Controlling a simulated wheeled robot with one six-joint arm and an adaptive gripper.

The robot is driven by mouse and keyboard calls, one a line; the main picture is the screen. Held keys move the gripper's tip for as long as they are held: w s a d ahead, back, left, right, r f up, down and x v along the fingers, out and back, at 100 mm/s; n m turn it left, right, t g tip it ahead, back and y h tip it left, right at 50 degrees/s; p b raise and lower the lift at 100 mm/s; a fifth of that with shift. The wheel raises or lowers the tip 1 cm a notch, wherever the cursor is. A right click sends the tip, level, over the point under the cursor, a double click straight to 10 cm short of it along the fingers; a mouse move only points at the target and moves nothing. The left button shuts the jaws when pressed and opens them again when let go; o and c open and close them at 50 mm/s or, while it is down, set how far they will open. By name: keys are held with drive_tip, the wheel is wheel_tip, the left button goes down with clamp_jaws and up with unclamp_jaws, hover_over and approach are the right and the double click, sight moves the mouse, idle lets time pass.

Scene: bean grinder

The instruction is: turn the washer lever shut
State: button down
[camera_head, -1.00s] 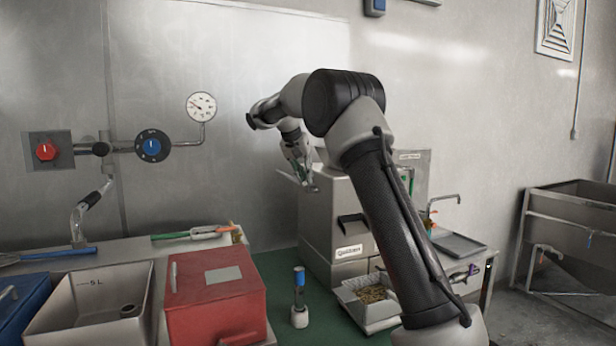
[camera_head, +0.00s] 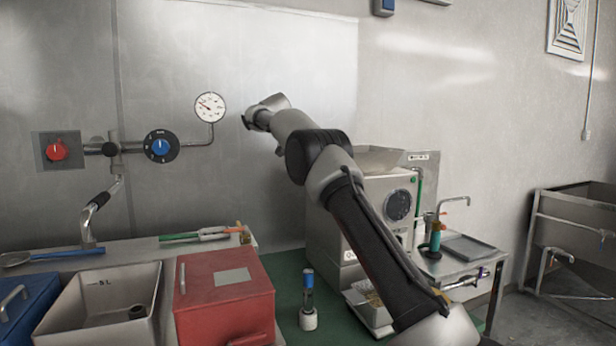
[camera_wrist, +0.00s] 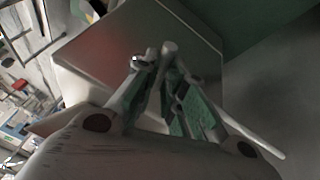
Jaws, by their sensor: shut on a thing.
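My gripper (camera_wrist: 160,56) shows in the wrist view, with grey fingers and green inner parts. Its fingertips are close together over a pale grey box-like surface (camera_wrist: 120,30). In the head view the gripper is hidden behind my arm. I cannot tell for sure which part is the washer lever. A tap (camera_head: 455,200) with a small orange-red part stands on the side table at the right. A valve with a purple handle (camera_head: 482,272) sits on that table's front edge.
The grinder (camera_head: 398,200) stands behind my arm on a green mat (camera_head: 287,270). A red box (camera_head: 225,305), an open grey bin (camera_head: 95,310) and a blue-topped tool (camera_head: 308,300) are in front. A steel sink (camera_head: 575,212) stands far right.

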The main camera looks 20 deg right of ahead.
idle(0.4)
drive_tip(key=c, duration=1.8)
unclamp_jaws()
drive_tip(key=shift+o, duration=0.2)
